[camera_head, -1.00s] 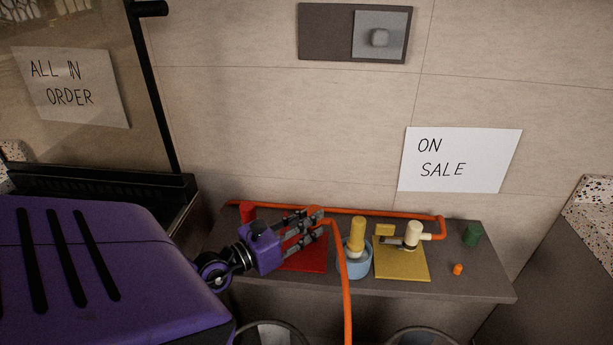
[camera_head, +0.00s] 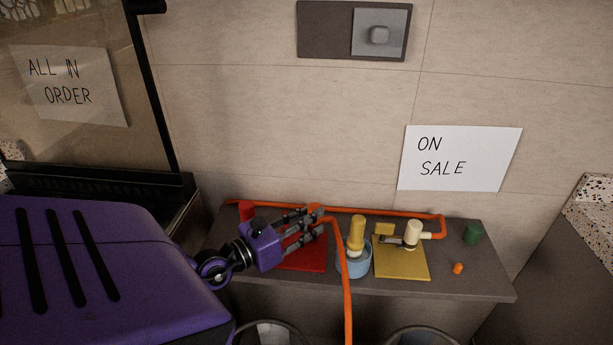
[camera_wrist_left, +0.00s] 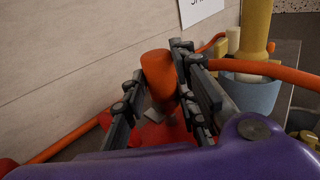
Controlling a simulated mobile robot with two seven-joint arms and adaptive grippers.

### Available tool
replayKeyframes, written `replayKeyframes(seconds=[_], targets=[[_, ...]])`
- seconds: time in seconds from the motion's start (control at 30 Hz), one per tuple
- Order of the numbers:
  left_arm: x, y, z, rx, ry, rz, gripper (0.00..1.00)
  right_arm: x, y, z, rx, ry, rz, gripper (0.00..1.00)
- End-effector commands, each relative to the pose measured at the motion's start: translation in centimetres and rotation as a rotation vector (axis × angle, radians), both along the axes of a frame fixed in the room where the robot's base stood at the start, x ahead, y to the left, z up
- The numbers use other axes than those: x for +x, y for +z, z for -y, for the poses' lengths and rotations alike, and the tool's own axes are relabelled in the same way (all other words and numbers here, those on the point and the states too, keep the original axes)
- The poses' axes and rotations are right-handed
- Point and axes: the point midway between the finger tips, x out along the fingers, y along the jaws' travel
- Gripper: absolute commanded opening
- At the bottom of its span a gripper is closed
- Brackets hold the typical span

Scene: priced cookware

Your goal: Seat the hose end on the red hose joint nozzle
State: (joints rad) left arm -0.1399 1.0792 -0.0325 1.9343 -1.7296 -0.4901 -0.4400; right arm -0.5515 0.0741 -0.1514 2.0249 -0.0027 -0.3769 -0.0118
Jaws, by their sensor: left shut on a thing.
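My left gripper (camera_head: 318,222) reaches in from the left over the red base plate (camera_head: 305,262). In the left wrist view its fingers (camera_wrist_left: 165,95) are shut on the orange hose end (camera_wrist_left: 158,72), which stands roughly upright between them. The hose (camera_head: 346,285) arcs over from the fingers and hangs down past the front of the counter. The red plate (camera_wrist_left: 175,135) shows below the fingers, with a small pale part on it. The red nozzle is hidden by the fingers and hose end, so I cannot tell whether they touch. My right gripper is not in view.
Right of the gripper stands a blue cup (camera_head: 354,265) holding a yellow-handled item (camera_head: 357,234). A yellow plate (camera_head: 402,268) carries a white-topped joint (camera_head: 413,232). An orange pipe (camera_head: 380,214) runs along the wall. A green cylinder (camera_head: 473,234) and small orange piece (camera_head: 457,268) lie right.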

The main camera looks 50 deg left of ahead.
Motion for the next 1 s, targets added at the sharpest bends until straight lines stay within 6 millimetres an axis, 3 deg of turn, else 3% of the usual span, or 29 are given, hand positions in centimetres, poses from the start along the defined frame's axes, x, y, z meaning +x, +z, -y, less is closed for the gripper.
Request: replayKeyframes(seconds=[0.97, 1.0], targets=[[0.0, 0.02, 0.01, 0.0, 0.0, 0.0, 0.0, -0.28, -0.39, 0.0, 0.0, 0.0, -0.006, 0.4], [0.0, 0.02, 0.01, 0.0, 0.0, 0.0, 0.29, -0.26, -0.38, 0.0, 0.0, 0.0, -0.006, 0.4]])
